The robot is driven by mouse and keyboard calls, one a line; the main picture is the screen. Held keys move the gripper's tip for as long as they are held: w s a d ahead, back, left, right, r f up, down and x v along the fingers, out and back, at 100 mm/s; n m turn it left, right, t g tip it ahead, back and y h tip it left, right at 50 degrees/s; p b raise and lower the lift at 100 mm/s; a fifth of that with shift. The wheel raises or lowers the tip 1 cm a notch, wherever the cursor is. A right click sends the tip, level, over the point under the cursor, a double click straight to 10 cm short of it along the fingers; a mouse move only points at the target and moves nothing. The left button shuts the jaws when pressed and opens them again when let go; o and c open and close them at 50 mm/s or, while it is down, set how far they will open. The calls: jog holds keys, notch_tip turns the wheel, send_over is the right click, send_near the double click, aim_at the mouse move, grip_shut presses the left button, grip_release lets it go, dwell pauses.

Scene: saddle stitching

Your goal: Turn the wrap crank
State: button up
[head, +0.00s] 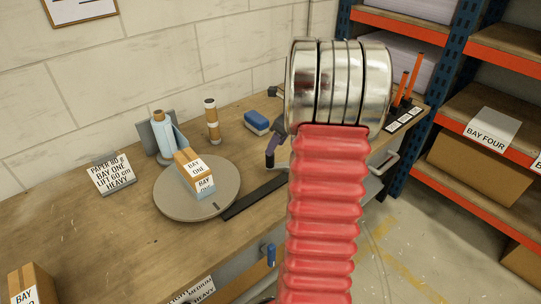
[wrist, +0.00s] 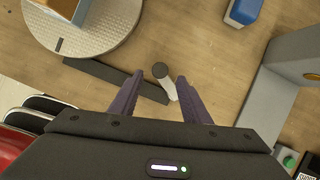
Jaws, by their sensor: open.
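The wrap crank is a flat dark bar (head: 255,196) on the bench, running right from beside the round turntable (head: 165,203). I cannot tell how far down the fingers reach. In the head view one purple finger (head: 277,146) shows; the rest is hidden behind my red sleeve.
A carton (head: 196,178) sits on the turntable. Behind it stand a blue wrap roll (head: 165,135) and a tan-and-white roll (head: 212,122). A blue block (head: 257,122) lies behind the crank. A grey bracket (wrist: 268,85) stands right of my gripper.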

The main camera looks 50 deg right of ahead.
jog(key=x, duration=0.7)
jog(key=shift+f, duration=0.1)
jog(key=shift+c, duration=0.5)
grip_shut()
jog(key=shift+d, duration=0.15)
jog(key=shift+w, duration=0.1)
